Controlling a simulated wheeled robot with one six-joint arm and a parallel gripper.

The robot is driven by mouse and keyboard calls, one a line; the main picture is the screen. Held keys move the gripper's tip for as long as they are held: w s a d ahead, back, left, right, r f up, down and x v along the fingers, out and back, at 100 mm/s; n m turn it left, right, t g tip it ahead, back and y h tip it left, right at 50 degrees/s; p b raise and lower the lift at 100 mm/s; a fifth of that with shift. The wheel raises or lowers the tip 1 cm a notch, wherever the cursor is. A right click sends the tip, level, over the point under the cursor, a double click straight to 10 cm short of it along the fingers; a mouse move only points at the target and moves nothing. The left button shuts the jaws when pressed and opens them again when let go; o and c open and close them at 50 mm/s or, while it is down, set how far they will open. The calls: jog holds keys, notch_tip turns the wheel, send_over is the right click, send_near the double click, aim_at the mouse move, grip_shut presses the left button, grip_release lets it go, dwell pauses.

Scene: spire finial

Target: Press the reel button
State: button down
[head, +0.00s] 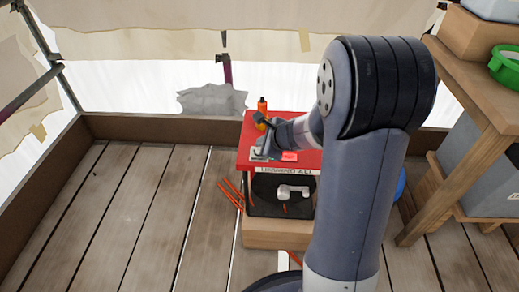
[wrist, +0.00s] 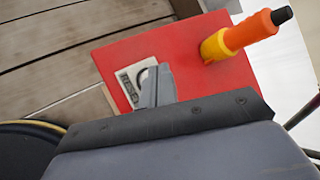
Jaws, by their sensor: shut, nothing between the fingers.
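A red-topped stand (head: 248,127) has a small pale panel (head: 256,157) near its front left edge. The panel (wrist: 130,88) also shows in the wrist view, with dark markings and a dark curved part. I cannot make out a button for sure; my gripper covers part of the panel. My gripper (wrist: 157,84) is shut and empty, its grey tip over or at the panel's right side. I cannot tell whether it touches. In the head view my gripper (head: 262,147) is small and partly hidden.
An orange and yellow bottle-like object (wrist: 240,38) stands on the red top near my gripper; it also shows in the head view (head: 262,108). A pink note (head: 290,156) lies on the red top. Orange sticks (head: 231,195) lean at left. A wooden shelf (head: 480,70) is at right.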

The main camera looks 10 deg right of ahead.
jog(key=shift+f, duration=0.1)
jog(key=shift+f+b, duration=0.35)
jog(key=shift+b, duration=0.2)
jog(key=shift+f+b, duration=0.45)
dwell(0.4)
jog(key=shift+r, duration=0.15)
jog(key=shift+r+p, duration=0.75)
notch_tip(320, 180, up, 5)
jog(key=p, duration=0.4)
jog(key=shift+p, duration=0.3)
dwell(0.6)
